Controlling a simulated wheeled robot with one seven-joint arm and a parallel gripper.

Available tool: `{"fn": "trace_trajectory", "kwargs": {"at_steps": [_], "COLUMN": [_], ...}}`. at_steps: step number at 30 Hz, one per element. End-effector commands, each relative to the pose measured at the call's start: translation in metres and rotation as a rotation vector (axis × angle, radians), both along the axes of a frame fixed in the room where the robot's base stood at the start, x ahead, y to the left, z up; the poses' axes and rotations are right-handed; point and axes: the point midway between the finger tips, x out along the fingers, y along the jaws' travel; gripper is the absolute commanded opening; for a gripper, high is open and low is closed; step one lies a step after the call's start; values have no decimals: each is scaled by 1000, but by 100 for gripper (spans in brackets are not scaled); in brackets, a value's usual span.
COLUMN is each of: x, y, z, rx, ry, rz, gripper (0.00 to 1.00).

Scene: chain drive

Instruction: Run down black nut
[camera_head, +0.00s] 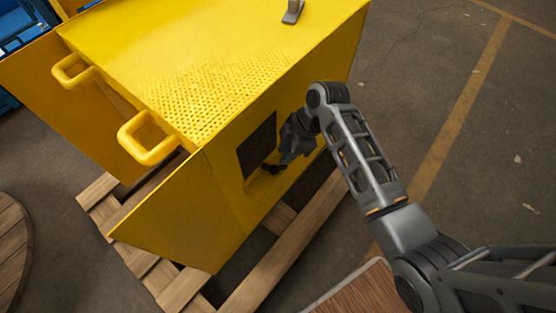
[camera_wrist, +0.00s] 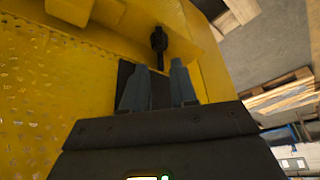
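My gripper (camera_wrist: 160,67) shows in the wrist view with its two grey fingers apart. A small dark part (camera_wrist: 158,40), perhaps the black nut on its stud, stands out from the yellow surface just beyond the fingertips. It lines up with the gap between them, and neither finger visibly touches it. In the head view my gripper (camera_head: 286,160) is at the machine's right-hand face, by the dark opening. A small dark shape (camera_head: 271,168) shows low beside it, too small to identify. I cannot make out the nut's threads or how far it sits on.
The yellow machine housing (camera_head: 215,60) has two loop handles (camera_head: 148,138) and stands on a wooden pallet (camera_head: 300,235). A dark square opening (camera_head: 257,146) is left of my gripper. A wooden board (camera_head: 360,290) lies near my arm. Open concrete floor is at the right.

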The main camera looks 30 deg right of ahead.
Motion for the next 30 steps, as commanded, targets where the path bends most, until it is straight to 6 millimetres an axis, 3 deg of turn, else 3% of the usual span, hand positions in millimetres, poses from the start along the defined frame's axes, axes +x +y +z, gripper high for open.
{"fn": "trace_trajectory", "kwargs": {"at_steps": [10,22,30], "x": [7,9,9], "y": [17,21,20], "z": [-46,-54,-54], "rx": [-1,0,0], "ry": [0,-1,-1], "rz": [0,-3,-3], "gripper": [27,27,3]}}
